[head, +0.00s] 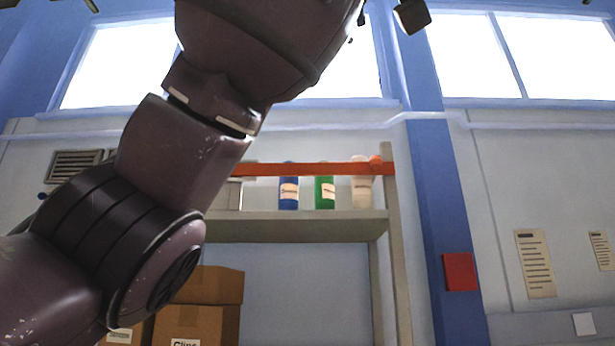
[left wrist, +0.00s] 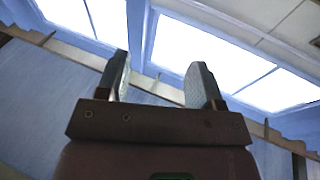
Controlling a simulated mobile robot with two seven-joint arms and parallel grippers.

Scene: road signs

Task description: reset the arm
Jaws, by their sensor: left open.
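My left arm rises from the lower left of the head view and runs up past the top edge. Its gripper cannot be made out clearly there. In the left wrist view my left gripper (left wrist: 160,78) is open, with its two fingers well apart and nothing between them. Behind the fingers are only the blue wall and bright windows. My right gripper is in neither view.
A shelf unit (head: 310,226) stands behind my arm, carrying a blue bottle (head: 289,188), a green bottle (head: 324,190) and a pale bottle (head: 361,190). Cardboard boxes (head: 205,286) are stacked below it. A blue pillar (head: 440,200) stands to the right. Space right of my arm looks open.

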